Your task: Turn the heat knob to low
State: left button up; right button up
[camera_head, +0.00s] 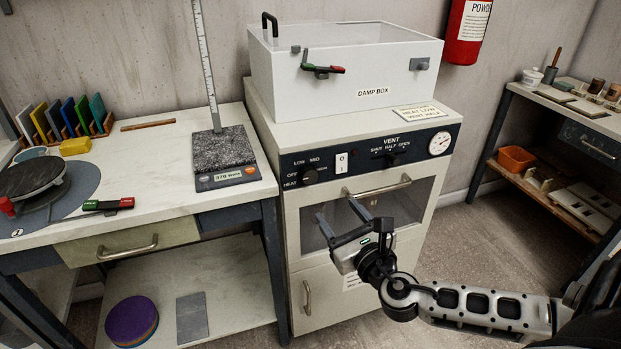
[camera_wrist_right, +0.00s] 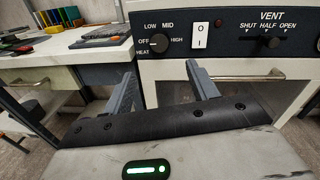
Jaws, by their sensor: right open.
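The heat knob (camera_head: 310,177) is a small round black knob at the left of the dark control panel (camera_head: 360,155) on the white cabinet. In the right wrist view the knob (camera_wrist_right: 159,43) has OFF, LOW, MID and HIGH printed around it. Its pale mark seems to face left toward OFF, but it is small. My right gripper (camera_head: 338,212) is open and empty, in front of the oven door and below the panel, apart from the knob. In the wrist view its two fingers (camera_wrist_right: 163,72) point toward the panel, below the knob. My left gripper is not in view.
Right of the knob are a white rocker switch (camera_head: 341,163) and a vent slider (camera_head: 392,158). The door handle (camera_head: 368,190) juts out below the panel. A damp box (camera_head: 345,75) stands on top. A workbench (camera_head: 150,200) with a scale (camera_head: 226,160) adjoins at left.

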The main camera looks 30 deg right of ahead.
aim_at(311, 178)
jog(key=w, duration=0.4)
jog(key=w+d, duration=0.1)
jog(key=w, duration=0.3)
jog(key=w+d, duration=0.1)
jog(key=w, duration=0.3)
jog(key=shift+w+f, duration=0.1)
jog(key=c, duration=1)
